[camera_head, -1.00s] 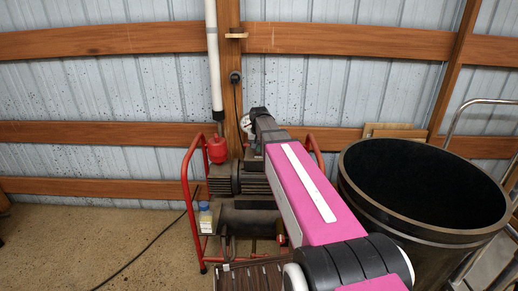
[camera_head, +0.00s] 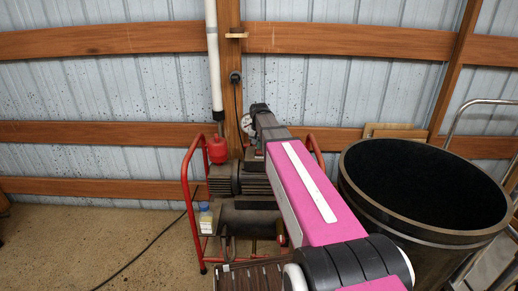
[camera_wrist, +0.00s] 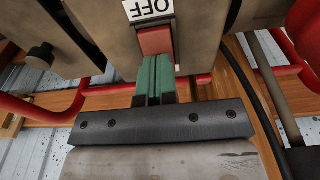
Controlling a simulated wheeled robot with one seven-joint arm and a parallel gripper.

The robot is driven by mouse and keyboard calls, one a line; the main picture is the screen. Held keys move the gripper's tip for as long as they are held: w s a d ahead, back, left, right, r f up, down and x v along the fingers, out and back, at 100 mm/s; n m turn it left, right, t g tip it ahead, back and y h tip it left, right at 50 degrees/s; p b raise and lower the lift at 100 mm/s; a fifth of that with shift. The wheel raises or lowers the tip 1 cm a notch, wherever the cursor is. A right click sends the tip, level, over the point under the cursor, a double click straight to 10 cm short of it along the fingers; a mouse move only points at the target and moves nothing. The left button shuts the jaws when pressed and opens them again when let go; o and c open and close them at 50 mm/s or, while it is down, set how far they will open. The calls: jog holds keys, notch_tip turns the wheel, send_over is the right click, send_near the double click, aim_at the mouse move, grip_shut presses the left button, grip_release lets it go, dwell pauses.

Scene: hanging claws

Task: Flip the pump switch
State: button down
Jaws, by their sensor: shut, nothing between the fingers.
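The pump (camera_head: 245,215) stands in a red tube frame against the wall in the head view, partly hidden behind my arm. In the wrist view its red switch (camera_wrist: 155,41) sits in a grey-brown housing beside an upside-down white OFF label (camera_wrist: 150,9). My gripper (camera_wrist: 156,70) is shut, with its green fingers pressed together and empty. The fingertips are right at the edge of the red switch and overlap its near end in the picture. I cannot tell whether they touch it. In the head view the fingers are hidden beyond my arm.
A large dark barrel (camera_head: 425,190) stands right of my arm. A red cap-like part (camera_head: 217,149) and a vertical white pipe (camera_head: 214,60) are at the pump's left. A black cable (camera_head: 150,245) crosses the floor; the floor at left is otherwise clear.

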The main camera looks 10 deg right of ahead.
jog(key=s+r, duration=0.3)
jog(key=r, duration=1)
jog(key=shift+a, duration=0.35)
jog(key=s+f, duration=0.5)
jog(key=f, duration=0.4)
jog(key=s+f+n, duration=0.1)
jog(key=s+f, duration=0.4)
jog(key=f, duration=0.4)
jog(key=shift+g, duration=0.4)
jog(key=c, duration=1.7)
grip_release()
jog(key=s+f+n, duration=0.1)
jog(key=s+f, duration=1)
jog(key=shift+s+f+g, duration=0.2)
jog(key=shift+f+g, duration=0.1)
jog(key=shift+f, duration=0.05)
jog(key=o, duration=0.9)
jog(key=shift+w+r, duration=0.15)
jog(key=shift+w, duration=0.4)
jog(key=w+r+m, duration=0.2)
jog(key=w+r, duration=2.1)
jog(key=r, duration=0.2)
jog(key=f, duration=1)
jog(key=shift+s+d+f, duration=0.2)
jog(key=shift+d+f, duration=0.1)
